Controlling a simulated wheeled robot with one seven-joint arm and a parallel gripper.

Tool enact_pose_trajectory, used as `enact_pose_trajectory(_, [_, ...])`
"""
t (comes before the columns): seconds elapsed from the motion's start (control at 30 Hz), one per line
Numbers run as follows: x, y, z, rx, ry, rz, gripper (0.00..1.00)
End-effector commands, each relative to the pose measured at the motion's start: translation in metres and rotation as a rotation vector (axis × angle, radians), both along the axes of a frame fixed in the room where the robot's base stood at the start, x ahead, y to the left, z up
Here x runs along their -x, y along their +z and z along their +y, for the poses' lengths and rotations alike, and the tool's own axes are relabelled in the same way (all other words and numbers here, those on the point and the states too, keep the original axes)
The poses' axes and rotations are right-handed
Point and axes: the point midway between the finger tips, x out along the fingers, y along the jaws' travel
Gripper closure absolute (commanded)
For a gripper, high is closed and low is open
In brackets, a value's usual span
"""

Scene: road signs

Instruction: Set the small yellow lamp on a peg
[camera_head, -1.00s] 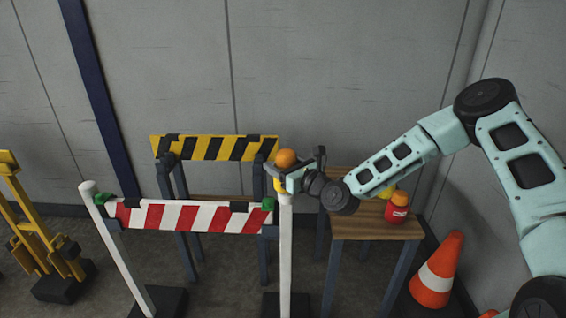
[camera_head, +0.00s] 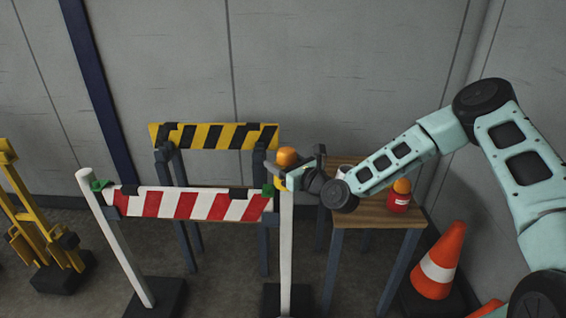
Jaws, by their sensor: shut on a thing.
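The small yellow lamp (camera_head: 287,157) has an orange dome on a yellow body. My gripper (camera_head: 290,176) is shut on it and holds it upright at the top of the right white post (camera_head: 287,245). The jaws hide most of the body, and I cannot tell whether its base touches the post. No peg shows clearly at that post top. The left white post (camera_head: 118,240) has a bare, rounded top.
A red-and-white board (camera_head: 190,204) spans between the posts, with a yellow-black barrier (camera_head: 215,137) behind. A wooden table (camera_head: 375,217) at right holds a red lamp (camera_head: 398,202) and a white object (camera_head: 344,171). A cone (camera_head: 439,265) stands further right.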

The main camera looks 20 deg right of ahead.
Motion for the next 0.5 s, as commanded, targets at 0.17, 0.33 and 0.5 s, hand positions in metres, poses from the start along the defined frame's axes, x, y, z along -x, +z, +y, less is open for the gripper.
enact_pose_trajectory(0.17, [-0.0001, -0.0020, 0.0000, -0.001, 0.000, 0.000, 0.66])
enact_pose_trajectory(0.33, [-0.0001, -0.0044, 0.0000, -0.001, 0.000, -0.002, 0.66])
enact_pose_trajectory(0.5, [-0.0001, -0.0038, 0.0000, 0.000, 0.000, -0.001, 0.09])
